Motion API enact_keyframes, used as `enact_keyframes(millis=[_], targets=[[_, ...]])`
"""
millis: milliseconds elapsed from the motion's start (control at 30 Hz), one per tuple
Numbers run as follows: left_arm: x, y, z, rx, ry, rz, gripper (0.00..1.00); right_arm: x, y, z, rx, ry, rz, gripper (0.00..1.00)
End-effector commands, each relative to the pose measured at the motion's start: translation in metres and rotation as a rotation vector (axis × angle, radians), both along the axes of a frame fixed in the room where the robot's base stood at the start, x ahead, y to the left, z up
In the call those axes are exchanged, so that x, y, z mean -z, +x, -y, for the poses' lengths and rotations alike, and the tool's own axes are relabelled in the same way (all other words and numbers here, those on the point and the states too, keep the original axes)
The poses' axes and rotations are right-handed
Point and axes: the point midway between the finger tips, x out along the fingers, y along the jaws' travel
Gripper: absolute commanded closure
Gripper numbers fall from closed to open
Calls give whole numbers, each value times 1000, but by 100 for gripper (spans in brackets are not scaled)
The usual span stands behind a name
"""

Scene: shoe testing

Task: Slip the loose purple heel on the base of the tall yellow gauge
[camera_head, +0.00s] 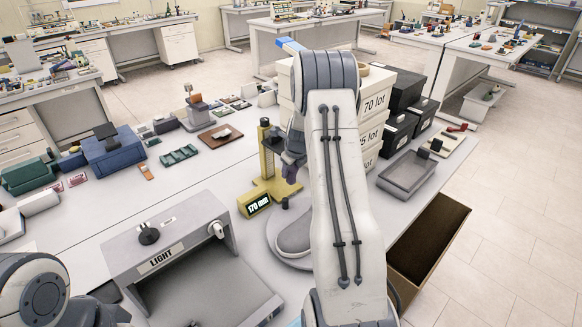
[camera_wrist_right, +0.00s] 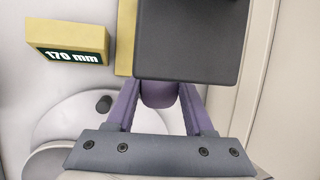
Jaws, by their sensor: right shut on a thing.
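The tall yellow gauge (camera_head: 266,165) stands upright on the table left of my right arm, with a yellow foot and a "170 mm" display (camera_head: 255,204). In the right wrist view the display (camera_wrist_right: 68,55) is at upper left. My right gripper (camera_head: 290,175) is beside the gauge's post, partly hidden by my arm. In the wrist view its fingers (camera_wrist_right: 160,88) are shut on the purple heel (camera_wrist_right: 160,98). A dark grey block (camera_wrist_right: 190,40) covers the heel's far part, so I cannot tell whether it touches the base. My left gripper is not in view.
A grey light box (camera_head: 180,250) stands in front of the gauge. A grey shoe on a round plate (camera_head: 275,252) is close by my right arm. White boxes (camera_head: 375,103), black boxes (camera_head: 400,130) and a grey tray (camera_head: 408,172) are to the right.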

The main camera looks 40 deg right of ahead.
Motion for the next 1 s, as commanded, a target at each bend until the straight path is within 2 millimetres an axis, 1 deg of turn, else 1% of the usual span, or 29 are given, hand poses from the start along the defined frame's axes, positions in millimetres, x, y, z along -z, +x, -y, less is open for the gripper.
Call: enact_keyframes(millis=[33,800,867,1000], targets=[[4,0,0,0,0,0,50,5,0,0,1,0,0,100],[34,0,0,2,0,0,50,52,-1,2,2,0,0,100],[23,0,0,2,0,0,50,45,2,2,2,0,0,100],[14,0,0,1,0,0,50,45,8,1,2,0,0,100]])
